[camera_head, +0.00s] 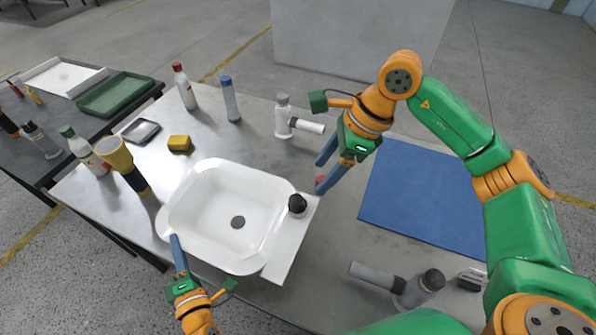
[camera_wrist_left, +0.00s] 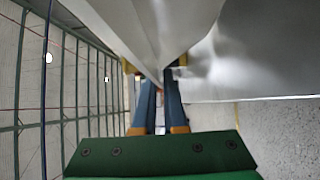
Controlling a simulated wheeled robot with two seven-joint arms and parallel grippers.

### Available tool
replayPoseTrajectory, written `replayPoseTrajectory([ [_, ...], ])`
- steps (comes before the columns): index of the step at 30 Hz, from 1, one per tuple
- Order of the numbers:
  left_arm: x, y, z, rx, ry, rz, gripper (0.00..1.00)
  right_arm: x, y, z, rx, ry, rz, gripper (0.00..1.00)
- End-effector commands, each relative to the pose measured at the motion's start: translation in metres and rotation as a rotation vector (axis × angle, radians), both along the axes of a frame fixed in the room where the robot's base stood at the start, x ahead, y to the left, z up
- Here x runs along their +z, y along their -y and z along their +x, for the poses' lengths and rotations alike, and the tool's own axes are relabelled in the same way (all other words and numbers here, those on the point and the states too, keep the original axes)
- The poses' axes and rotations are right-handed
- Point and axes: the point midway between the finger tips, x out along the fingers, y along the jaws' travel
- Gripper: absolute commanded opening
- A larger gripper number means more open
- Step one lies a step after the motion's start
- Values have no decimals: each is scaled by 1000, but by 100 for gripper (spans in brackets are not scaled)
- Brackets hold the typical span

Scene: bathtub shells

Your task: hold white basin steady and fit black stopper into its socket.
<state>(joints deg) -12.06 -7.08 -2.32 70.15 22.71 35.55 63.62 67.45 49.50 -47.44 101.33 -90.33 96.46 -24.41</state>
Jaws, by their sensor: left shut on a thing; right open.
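The white basin (camera_head: 190,235) sits on the grey table, with a dark round drain disc (camera_head: 238,222) in its floor. A black rounded stopper (camera_head: 297,204) stands on the flat ledge at the basin's right; whether it is seated in a socket cannot be told. My left gripper (camera_head: 175,238) is shut on the basin's near-left rim; the left wrist view shows its fingers (camera_wrist_left: 160,95) closed against the white wall (camera_wrist_left: 140,30). My right gripper (camera_head: 324,174) is open beside the ledge's far right end, apart from the stopper. A small red thing (camera_head: 320,180) shows near its fingers, partly hidden.
A yellow sponge (camera_head: 180,143), a yellow-black torch (camera_head: 122,165) and several bottles stand behind and left of the basin. A grey-white fitting (camera_head: 297,123) stands behind my right gripper. A blue mat (camera_head: 425,195) lies right; another grey fitting (camera_head: 405,287) lies front right.

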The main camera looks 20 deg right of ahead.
Motion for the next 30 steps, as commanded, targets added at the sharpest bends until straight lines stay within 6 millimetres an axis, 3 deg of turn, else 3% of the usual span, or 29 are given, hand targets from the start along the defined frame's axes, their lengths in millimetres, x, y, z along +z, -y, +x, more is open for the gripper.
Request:
replayPoseTrajectory([
  [3, -1, 0, 0, -1, -4, 0, 0, -1, 0, 0, 0, 0, 0, 69],
  [4, -1, 0, 0, -1, -4, 0, 14, -1, 0, 0, 0, 0, 0, 69],
  [6, -1, 0, 0, -1, -3, 0, 33, -1, 0, 0, 0, 0, 0, 69],
  [8, -1, 0, 0, -1, -3, 0, 44, -1, 0, 0, 0, 0, 0, 69],
  [17, -1, 1, -3, 0, -2, 1, 44, -1, 0, 0, 0, 0, 0, 69],
  [20, -2, 4, -20, -1, -4, 0, 44, 0, 0, 0, 0, 0, 0, 69],
  [27, -2, 19, -85, -1, -8, 0, 44, -1, 0, 0, 0, 0, 0, 69],
  [30, -2, 23, -104, -1, -6, 1, 44, -1, 0, 0, 0, 0, 0, 69],
])
